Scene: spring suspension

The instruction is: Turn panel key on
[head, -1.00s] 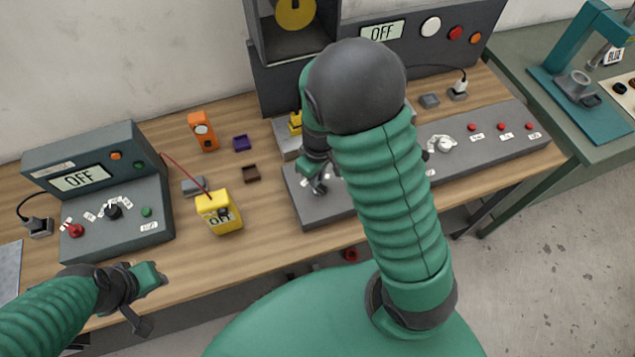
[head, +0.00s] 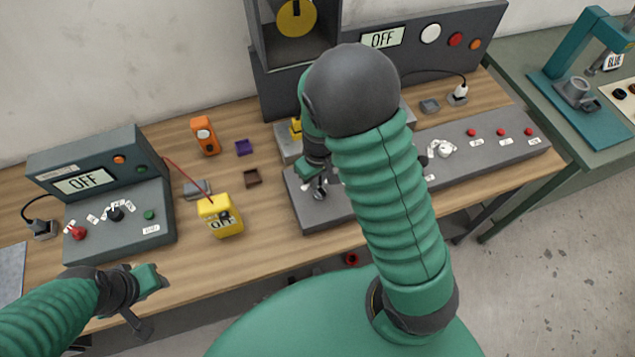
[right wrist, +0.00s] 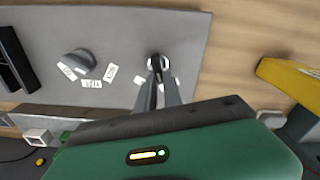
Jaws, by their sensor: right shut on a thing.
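A long low grey panel (head: 480,150) lies on the wooden bench, partly hidden behind my right arm. The panel key (right wrist: 157,62) is a small dark piece with a pale rim near one end of the panel, with white labels close by. My right gripper (right wrist: 157,78) is shut on the key from above; its fingers hide most of it. In the head view my right gripper (head: 318,186) is at the panel's left end. I cannot tell the key's angle. My left gripper (head: 150,295) hangs at the bench's front left, away from the panel; its finger opening is unclear.
A grey knob (right wrist: 78,62) with labels is beside the key. A yellow box (head: 219,215) reading OFF stands left of the panel. A grey console (head: 120,210) is farther left. A tall machine (head: 440,45) with an OFF display stands behind.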

